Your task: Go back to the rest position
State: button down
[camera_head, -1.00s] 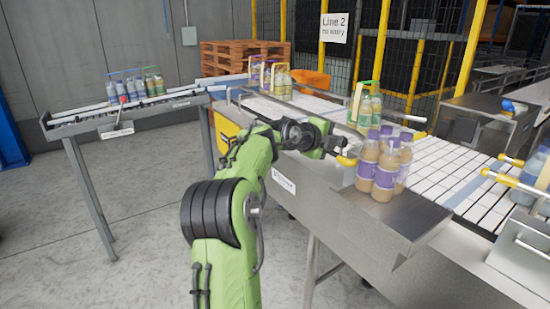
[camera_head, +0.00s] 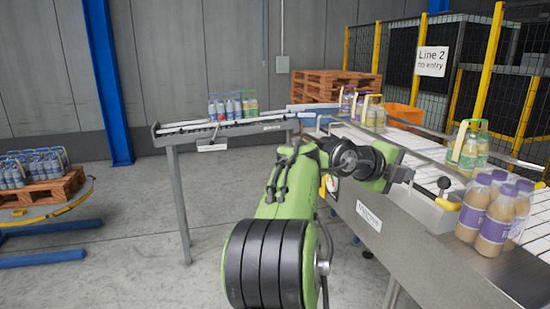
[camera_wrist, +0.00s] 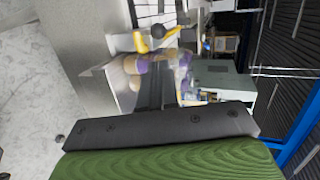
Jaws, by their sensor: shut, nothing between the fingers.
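My gripper (camera_head: 408,174) is at the end of my green arm, beside the near edge of the conveyor machine. It is shut and empty. In the wrist view its dark fingers (camera_wrist: 155,88) point away from the dark and green wrist body. A pack of brown bottles with purple labels (camera_head: 492,212) stands on the steel ledge of the conveyor (camera_head: 395,235), to the right of my gripper and apart from it. The bottles also show blurred and sideways in the wrist view (camera_wrist: 150,65).
A black-knobbed lever (camera_head: 444,184) and a yellow handle (camera_head: 448,204) stick up close to my gripper. A side conveyor (camera_head: 180,139) carries bottle packs at the back. A loaded pallet (camera_head: 45,193) stands far left. Open floor lies left of my arm.

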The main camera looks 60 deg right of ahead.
jog(key=shift+w+a, duration=0.1)
jog(key=shift+w, duration=0.1)
jog(key=w+a+f+n+t+y+p, duration=0.1)
jog(key=w+a+f+n+t+y, duration=0.15)
jog(key=w+a+n+t, duration=0.55)
jog(key=w+a+f+n+t+y+p, duration=0.1)
jog(key=w+a+f+n+t, duration=0.25)
jog(key=w+a+n, duration=0.8)
jog(key=w+a+f+n+t+y+p, duration=0.1)
jog(key=a+f+n+y, duration=0.1)
jog(key=a+n, duration=0.4)
jog(key=w+a+f+n+t+y, duration=0.1)
jog(key=w+a+n+t+y, duration=0.15)
jog(key=a, duration=0.45)
jog(key=s+a+f+n+g+y, duration=0.1)
jog(key=s+a+f+n+y, duration=0.1)
jog(key=a+n, duration=0.5)
jog(key=s+a+f+n+y+p, duration=0.1)
jog(key=s+a+f+n, duration=0.3)
jog(key=a, duration=0.6)
jog(key=s+n+y, duration=0.1)
jog(key=s+n, duration=0.1)
jog(key=n, duration=0.1)
jog(key=shift+f+n+g, duration=0.25)
jog(key=shift+n+g, duration=0.05)
jog(key=shift+g, duration=0.1)
jog(key=shift+s, duration=0.1)
